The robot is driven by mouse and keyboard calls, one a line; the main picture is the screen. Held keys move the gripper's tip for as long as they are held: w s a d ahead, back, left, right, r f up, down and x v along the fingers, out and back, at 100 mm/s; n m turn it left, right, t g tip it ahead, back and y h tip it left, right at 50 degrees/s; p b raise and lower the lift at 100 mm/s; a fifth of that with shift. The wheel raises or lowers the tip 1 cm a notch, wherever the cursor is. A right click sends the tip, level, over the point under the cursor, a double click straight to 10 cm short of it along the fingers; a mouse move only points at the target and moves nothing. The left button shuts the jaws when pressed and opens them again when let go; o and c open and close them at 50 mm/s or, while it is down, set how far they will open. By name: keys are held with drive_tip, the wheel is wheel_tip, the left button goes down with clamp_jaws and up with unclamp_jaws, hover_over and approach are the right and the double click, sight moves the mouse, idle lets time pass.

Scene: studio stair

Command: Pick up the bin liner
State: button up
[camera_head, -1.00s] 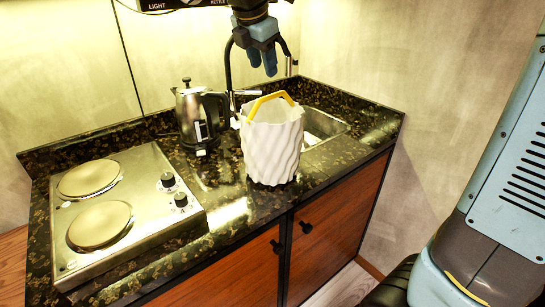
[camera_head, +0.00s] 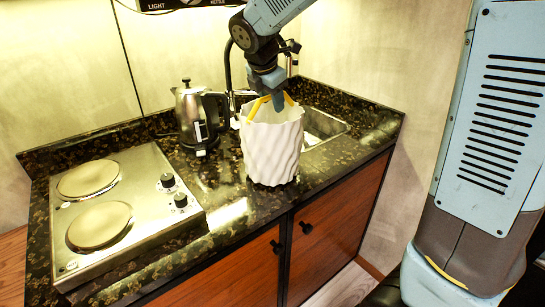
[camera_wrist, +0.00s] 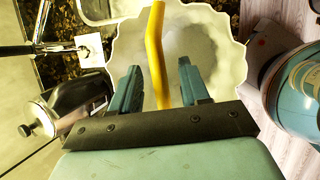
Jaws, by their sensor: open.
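The bin liner (camera_head: 271,150) is a white, wavy-sided, open-topped bag with a yellow handle (camera_head: 284,98) arching over its mouth. It stands upright on the dark speckled counter, in front of the sink. My gripper (camera_head: 279,100) is just above the mouth, at the handle, pointing down. In the wrist view my gripper (camera_wrist: 158,85) is open, its two blue fingers on either side of the yellow handle (camera_wrist: 155,50). The liner's scalloped rim (camera_wrist: 228,48) surrounds the fingers from above. Whether the fingers touch the handle cannot be told.
A steel kettle (camera_head: 193,118) stands left of the liner. A two-plate hob (camera_head: 137,182) fills the counter's left side. The sink (camera_head: 323,124) and its black tap (camera_head: 229,65) lie behind the liner. Wooden cupboard doors (camera_head: 335,222) are below the counter.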

drive_tip(key=shift+w+d+f, duration=0.15)
drive_tip(key=shift+w+f, duration=0.1)
drive_tip(key=shift+f, duration=0.35)
clamp_jaws()
